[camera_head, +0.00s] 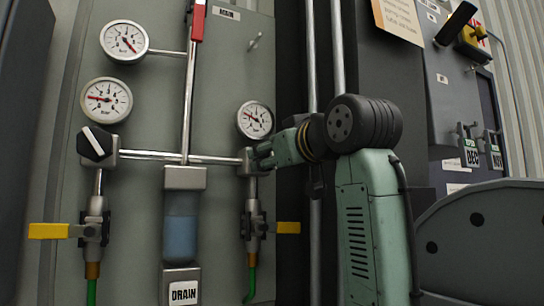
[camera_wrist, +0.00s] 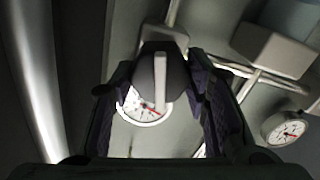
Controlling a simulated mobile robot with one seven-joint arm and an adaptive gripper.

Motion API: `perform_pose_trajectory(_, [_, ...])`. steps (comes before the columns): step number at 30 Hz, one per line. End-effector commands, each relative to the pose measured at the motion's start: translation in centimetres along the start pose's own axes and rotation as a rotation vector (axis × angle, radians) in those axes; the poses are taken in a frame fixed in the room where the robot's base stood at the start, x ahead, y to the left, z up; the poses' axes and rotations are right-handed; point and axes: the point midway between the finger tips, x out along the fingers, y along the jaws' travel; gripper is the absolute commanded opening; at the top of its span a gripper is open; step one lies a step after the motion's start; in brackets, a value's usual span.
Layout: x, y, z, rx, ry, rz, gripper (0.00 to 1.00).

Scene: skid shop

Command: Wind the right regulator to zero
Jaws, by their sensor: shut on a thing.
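The right regulator's dark round knob (camera_wrist: 147,78), with a pale pointer bar, sits between the two padded fingers of my gripper (camera_wrist: 160,100) in the wrist view. The gripper is shut on it. In the head view my gripper (camera_head: 266,155) reaches in from the right and hides the knob; the regulator's metal body (camera_head: 246,162) shows just beside it. The right gauge (camera_head: 255,120) stands just above the gripper, its red needle slanting across a white dial. It also shows behind the knob in the wrist view (camera_wrist: 140,116), partly covered. Its exact reading is too small to tell.
The left regulator knob (camera_head: 95,144), black with a white bar, is at the panel's left under a gauge (camera_head: 107,99). A higher gauge (camera_head: 124,40), a red-handled valve (camera_head: 198,22), the drain bowl (camera_head: 181,225) and yellow levers (camera_head: 48,231) surround the pipes. Vertical pipes pass close by my arm.

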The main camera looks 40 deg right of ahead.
Motion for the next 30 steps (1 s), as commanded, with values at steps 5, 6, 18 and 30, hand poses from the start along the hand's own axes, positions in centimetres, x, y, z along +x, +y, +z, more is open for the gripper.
perform_pose_trajectory(5, [0.03, -0.09, -0.03, -0.127, 0.001, -0.002, 0.15])
perform_pose_trajectory(6, [0.01, -0.08, -0.03, -0.162, 0.001, -0.001, 0.15])
perform_pose_trajectory(18, [0.01, -0.16, 0.02, -0.541, 0.000, -0.001, 0.15])
perform_pose_trajectory(30, [-0.01, -0.20, 0.08, -0.918, 0.000, 0.000, 0.15])
